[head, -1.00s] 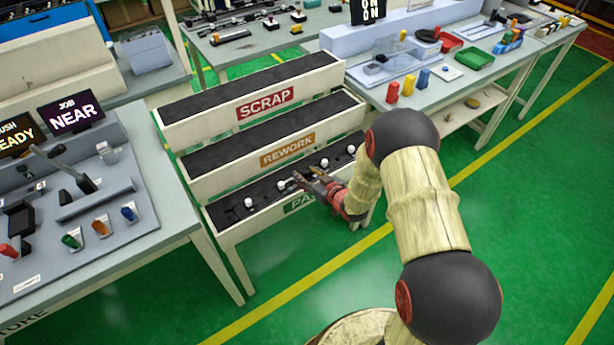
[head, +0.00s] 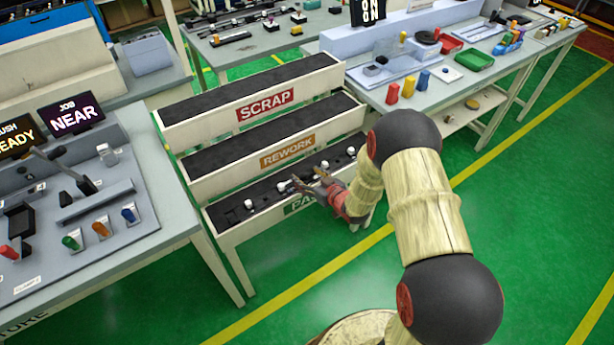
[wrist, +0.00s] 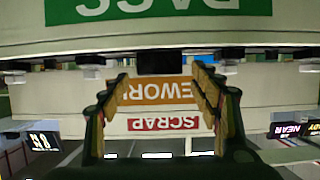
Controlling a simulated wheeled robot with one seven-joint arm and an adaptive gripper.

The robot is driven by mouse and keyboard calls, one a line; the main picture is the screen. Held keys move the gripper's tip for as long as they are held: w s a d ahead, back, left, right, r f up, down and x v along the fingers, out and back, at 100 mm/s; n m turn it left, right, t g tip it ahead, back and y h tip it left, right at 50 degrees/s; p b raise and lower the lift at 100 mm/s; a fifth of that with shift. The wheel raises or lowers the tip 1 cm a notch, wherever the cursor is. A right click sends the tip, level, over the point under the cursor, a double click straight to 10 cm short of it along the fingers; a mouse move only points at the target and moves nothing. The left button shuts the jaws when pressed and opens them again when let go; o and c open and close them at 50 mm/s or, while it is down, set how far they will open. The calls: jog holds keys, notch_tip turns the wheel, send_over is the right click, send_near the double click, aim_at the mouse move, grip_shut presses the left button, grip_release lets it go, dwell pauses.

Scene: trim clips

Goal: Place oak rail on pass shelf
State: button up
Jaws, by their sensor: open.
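The pass shelf (head: 232,228) is the lowest tier of the stepped rack. Its green label is partly covered by my gripper (head: 309,178). Several small dark parts with white knobs, one a knob (head: 249,204) at the left end, stand along its dark top. My gripper is open at the front of this shelf. In the wrist view, its two tan fingers (wrist: 159,78) are spread apart, and a dark block (wrist: 160,62) shows between the fingertips. I cannot tell whether the fingers touch it. I cannot pick out an oak rail with certainty; nothing on the shelf looks plainly oak-coloured.
The rework tier (head: 225,177) and scrap tier (head: 205,130) rise behind and look empty. A fixture bench (head: 180,220) stands close on the left. A bench (head: 440,95) with coloured parts stands on the right. The green floor in front is clear.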

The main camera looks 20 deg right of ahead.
jog(key=p+v, duration=0.3)
jog(key=v, duration=0.8)
jog(key=s+d+r+m+g+h, duration=0.1)
jog(key=d+r+h, duration=0.15)
jog(key=r, duration=0.85)
jog(key=s+d+r+m+g+h, duration=0.1)
jog(key=d+r+g+h, duration=0.15)
jog(key=r, duration=0.75)
jog(key=s+a+r+g, duration=0.1)
jog(key=s+a+r, duration=0.2)
jog(key=s, duration=0.5)
jog(key=s+a+r+m+g, duration=0.1)
jog(key=s+a+r, duration=0.2)
jog(key=s, duration=0.6)
jog(key=s+a+r+g, duration=0.1)
jog(key=s+a+r, duration=0.2)
jog(key=s+r, duration=0.3)
jog(key=s, duration=0.3)
jog(key=shift+m+g+y, duration=0.3)
jog(key=shift+g+y, duration=0.05)
jog(key=shift+y, duration=0.05)
jog(key=shift+a, duration=0.15)
jog(key=shift+c, duration=0.8)
